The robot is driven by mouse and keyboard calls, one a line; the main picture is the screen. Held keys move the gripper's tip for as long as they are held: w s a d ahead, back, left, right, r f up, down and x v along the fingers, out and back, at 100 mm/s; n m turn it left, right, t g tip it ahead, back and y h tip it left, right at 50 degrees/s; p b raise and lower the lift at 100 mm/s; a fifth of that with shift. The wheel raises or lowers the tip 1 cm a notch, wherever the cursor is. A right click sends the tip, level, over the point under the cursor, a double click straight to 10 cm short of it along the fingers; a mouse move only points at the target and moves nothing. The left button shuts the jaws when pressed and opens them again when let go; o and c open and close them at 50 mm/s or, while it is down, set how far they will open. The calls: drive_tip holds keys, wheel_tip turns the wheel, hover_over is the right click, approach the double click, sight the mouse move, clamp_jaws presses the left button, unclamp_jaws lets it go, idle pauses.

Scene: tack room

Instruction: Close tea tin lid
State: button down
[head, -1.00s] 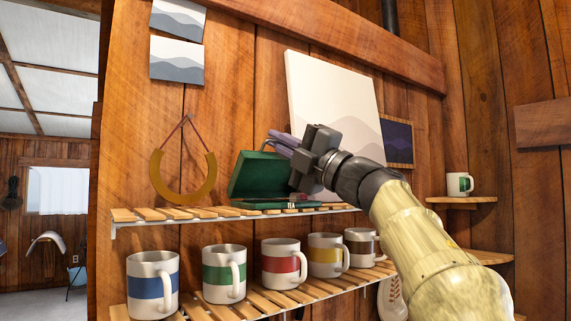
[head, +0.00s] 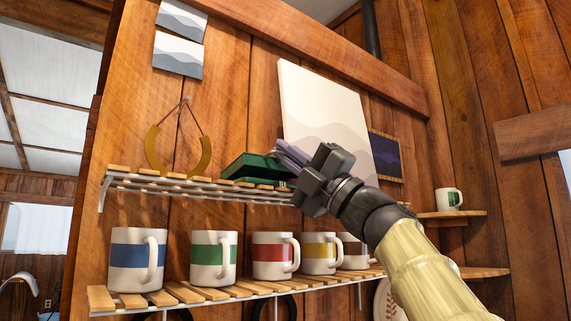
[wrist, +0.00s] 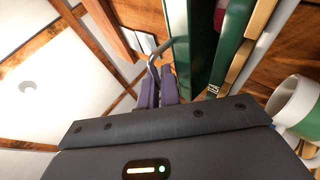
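The green tea tin (head: 262,182) sits on the upper slatted shelf in the head view. Its green lid (head: 250,164) is tilted low over the body, with a dark gap between them. In the wrist view the lid (wrist: 179,45) shows as a green panel beside the fingertips. My gripper (head: 285,150) is at the lid's right end. The tin's inside is mostly hidden from the low head view.
Several banded mugs, such as the red one (head: 272,256), stand on the lower shelf (head: 130,299). A pale picture panel (head: 315,110) is on the wall behind my gripper.

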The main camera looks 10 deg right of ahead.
wheel_tip(320, 180, down, 3)
drive_tip(key=b, duration=0.1)
drive_tip(key=n+y+b, duration=0.1)
drive_tip(key=b, duration=0.1)
drive_tip(key=shift+s+d+r+g, duration=0.1)
drive_tip(key=shift+s+r+g, duration=0.1)
drive_tip(key=shift+g, duration=0.1)
drive_tip(key=c, duration=1.9)
unclamp_jaws()
drive_tip(key=shift+f, duration=0.1)
drive_tip(key=b+v, duration=0.8)
drive_tip(key=v, duration=0.9)
drive_tip(key=shift+b, duration=0.4)
